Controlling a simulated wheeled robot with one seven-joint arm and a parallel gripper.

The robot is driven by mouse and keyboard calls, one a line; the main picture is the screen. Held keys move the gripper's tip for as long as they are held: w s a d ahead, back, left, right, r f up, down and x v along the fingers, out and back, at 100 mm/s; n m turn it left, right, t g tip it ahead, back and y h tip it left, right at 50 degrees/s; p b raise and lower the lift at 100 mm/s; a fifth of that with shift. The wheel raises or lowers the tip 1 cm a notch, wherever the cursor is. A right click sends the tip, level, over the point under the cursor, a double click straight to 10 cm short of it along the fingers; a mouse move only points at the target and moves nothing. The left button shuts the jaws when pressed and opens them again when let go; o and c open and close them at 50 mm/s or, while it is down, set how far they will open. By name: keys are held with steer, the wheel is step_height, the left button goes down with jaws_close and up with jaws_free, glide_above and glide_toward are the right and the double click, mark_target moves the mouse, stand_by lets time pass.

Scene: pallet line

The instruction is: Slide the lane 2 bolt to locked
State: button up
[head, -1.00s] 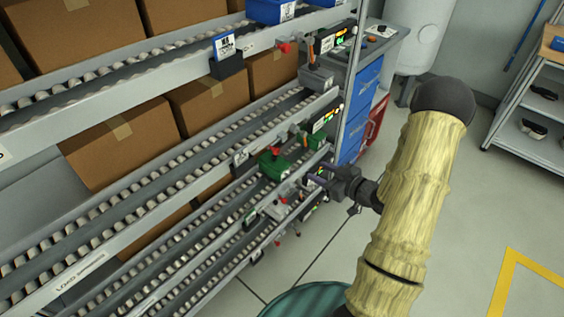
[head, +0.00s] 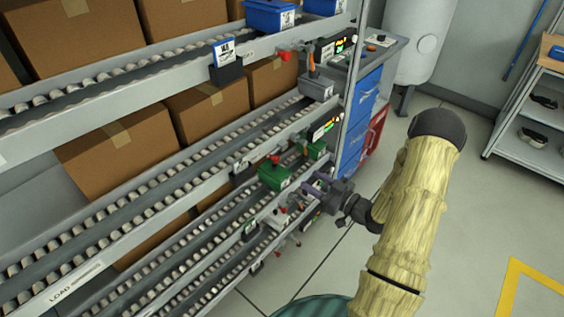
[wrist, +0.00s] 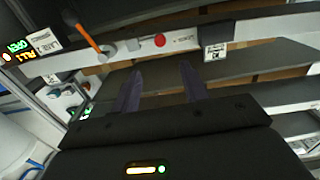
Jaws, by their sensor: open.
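My gripper (head: 314,182) is at the rack's right end, by the lower lanes, just right of a green bin (head: 273,178). In the wrist view its two dark fingers (wrist: 158,88) are spread, with nothing between them. Beyond the fingertips a rail (wrist: 130,50) carries a red knob (wrist: 160,40), an orange lever (wrist: 88,36) and a white label card (wrist: 215,52). The lane 2 bolt cannot be told for sure; whether this red knob belongs to it is unclear. A lit display (wrist: 15,52) reads "ALL OPEN". In the head view another red knob (head: 285,55) sits on the upper rail.
Cardboard boxes (head: 205,106) stand on the rack's sloping roller lanes. A blue cabinet (head: 357,118) stands behind the rack end. Open floor (head: 460,215) lies right of my arm.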

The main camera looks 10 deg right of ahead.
mark_target(278, 160)
steer(key=p+x, duration=0.1)
steer(key=x, duration=1.2)
steer(key=shift+a, duration=0.1)
jaws_close()
